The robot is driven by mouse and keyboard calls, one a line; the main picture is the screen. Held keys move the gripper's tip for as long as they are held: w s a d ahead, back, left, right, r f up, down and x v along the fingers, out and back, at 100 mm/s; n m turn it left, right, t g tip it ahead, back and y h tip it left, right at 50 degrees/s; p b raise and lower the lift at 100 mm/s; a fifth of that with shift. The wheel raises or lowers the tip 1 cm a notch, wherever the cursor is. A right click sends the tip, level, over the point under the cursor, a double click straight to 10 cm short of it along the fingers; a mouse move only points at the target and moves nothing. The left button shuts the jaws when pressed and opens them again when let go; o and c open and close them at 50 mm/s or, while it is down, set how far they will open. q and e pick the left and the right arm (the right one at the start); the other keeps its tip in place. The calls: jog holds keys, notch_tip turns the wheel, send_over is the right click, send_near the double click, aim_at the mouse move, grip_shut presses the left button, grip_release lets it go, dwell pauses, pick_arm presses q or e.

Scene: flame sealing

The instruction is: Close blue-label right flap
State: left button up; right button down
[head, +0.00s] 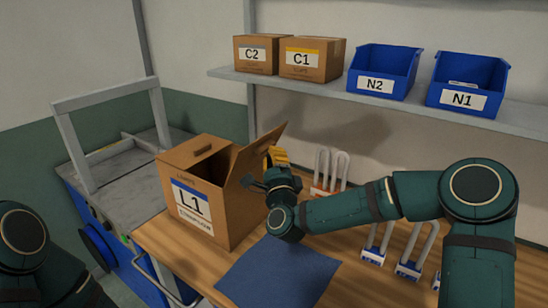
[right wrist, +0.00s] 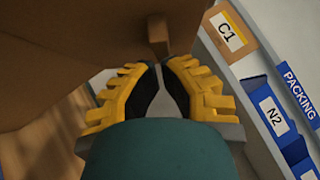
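The cardboard box L1 (head: 182,190) stands on the wooden table, with a blue-striped label on its front. Its right flap (head: 258,157) is raised and slants up to the right. My left gripper is out of view.
A blue mat (head: 278,274) lies in front of the box. White-handled items (head: 330,170) stand at the back and right of the table. The shelf (head: 300,84) above holds cartons C2 and C1 and blue bins N2 and N1. A grey-topped cart (head: 115,180) is at left.

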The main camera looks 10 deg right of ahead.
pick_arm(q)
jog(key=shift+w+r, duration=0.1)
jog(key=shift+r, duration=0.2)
pick_arm(e)
jog(key=shift+w+a+r+n, duration=0.1)
jog(key=shift+a+r+n, duration=0.05)
jog(key=shift+r+n, duration=0.15)
pick_arm(q)
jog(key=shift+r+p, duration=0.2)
jog(key=shift+p, duration=0.15)
pick_arm(e)
jog(key=shift+w+r+g, duration=0.1)
jog(key=shift+g, duration=0.2)
